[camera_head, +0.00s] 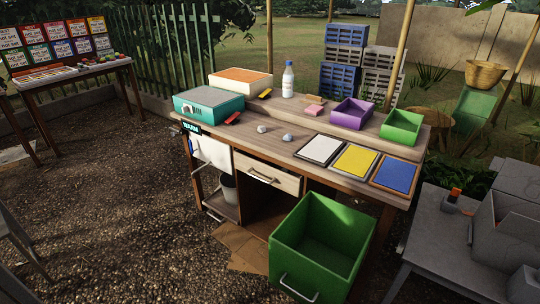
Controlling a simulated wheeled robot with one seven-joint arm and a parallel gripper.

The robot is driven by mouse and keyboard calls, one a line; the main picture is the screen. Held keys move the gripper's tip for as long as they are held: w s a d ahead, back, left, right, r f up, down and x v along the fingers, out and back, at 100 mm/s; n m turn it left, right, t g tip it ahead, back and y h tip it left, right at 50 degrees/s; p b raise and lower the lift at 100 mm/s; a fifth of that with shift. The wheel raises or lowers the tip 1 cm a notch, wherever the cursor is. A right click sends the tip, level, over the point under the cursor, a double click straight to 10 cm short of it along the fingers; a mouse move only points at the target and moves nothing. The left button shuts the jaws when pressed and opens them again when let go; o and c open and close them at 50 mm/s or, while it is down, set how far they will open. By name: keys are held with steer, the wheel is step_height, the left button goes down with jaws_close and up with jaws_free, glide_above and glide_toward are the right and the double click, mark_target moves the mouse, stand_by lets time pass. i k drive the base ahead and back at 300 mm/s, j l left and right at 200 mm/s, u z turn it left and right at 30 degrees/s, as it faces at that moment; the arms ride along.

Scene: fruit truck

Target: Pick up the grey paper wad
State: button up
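Two small grey wads lie on the wooden table top (240,140), left of its middle. One grey wad (262,128) is further left. The other grey wad (287,137) lies a little to its right and nearer the front, close to the white panel. The two are apart, and the table around them is clear. They are too small to tell their material. My gripper is not in view.
On the table are a teal box (208,104), a white bottle (288,80), a pink block (313,109), a purple bin (352,114), a green bin (401,126), and white (320,149), yellow (355,160) and blue (396,175) panels. A large green crate (311,269) stands in front.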

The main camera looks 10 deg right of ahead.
mark_target(261, 129)
steer(key=i+l, duration=0.1)
steer(key=i, duration=0.35)
steer(key=i+l+u, duration=0.1)
steer(key=i, duration=0.35)
steer(key=i+l+u, duration=0.1)
steer(key=i, duration=0.35)
steer(key=i+l, duration=0.25)
steer(key=i, duration=0.2)
steer(key=i+l+u, duration=0.1)
steer(key=i, duration=0.35)
steer(key=l, duration=0.1)
